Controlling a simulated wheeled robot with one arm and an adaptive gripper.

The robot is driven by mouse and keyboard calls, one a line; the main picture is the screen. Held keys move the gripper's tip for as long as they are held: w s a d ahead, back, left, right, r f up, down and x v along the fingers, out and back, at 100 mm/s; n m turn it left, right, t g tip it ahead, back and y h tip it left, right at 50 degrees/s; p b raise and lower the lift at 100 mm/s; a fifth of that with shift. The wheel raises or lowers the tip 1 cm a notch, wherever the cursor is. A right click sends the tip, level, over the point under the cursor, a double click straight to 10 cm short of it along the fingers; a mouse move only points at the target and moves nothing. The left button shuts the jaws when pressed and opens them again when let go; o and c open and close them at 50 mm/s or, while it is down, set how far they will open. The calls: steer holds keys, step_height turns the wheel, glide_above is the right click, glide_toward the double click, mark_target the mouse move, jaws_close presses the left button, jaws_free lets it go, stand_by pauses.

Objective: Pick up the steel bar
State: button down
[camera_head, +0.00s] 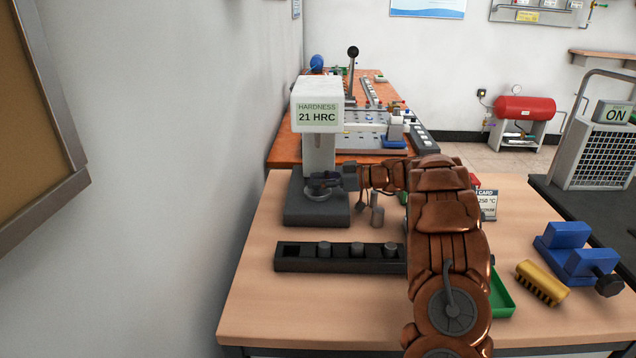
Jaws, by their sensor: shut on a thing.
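My copper-coloured arm reaches from the lower right to the hardness tester (319,150). My gripper (323,182) is at the tester's anvil, under its head, and is shut on a small grey piece, which looks like a steel bar. The fingers hide most of that piece, and I cannot tell whether it touches the anvil. Several short grey steel cylinders (357,250) stand in a long black rack (300,265) in front of the tester. Another grey cylinder (377,216) stands on the table right of the tester. The tester's display reads 21 HRC.
A green tray (502,304) is partly hidden behind my arm. A yellow brush (541,283) and a blue vise (575,256) lie at the right. A card (487,206) stands behind my arm. The table (290,320) is clear at the front left. A wall stands close left.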

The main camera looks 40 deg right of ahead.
mark_target(319, 174)
steer(key=shift+r, duration=0.15)
steer(key=shift+s+r+b, duration=0.15)
steer(key=shift+r+b, duration=0.05)
steer(key=shift+b, duration=0.15)
step_height(319, 174, up, 6)
steer(key=shift+r+b, duration=0.1)
steer(key=shift+b, duration=0.45)
steer(key=s+d+b, duration=0.2)
steer(key=s, duration=0.7)
steer(key=s+d+b, duration=0.1)
steer(key=s+d, duration=0.1)
steer(key=s, duration=0.8)
steer(key=shift+d+b, duration=0.35)
steer(key=shift+s, duration=0.15)
stand_by(1.3)
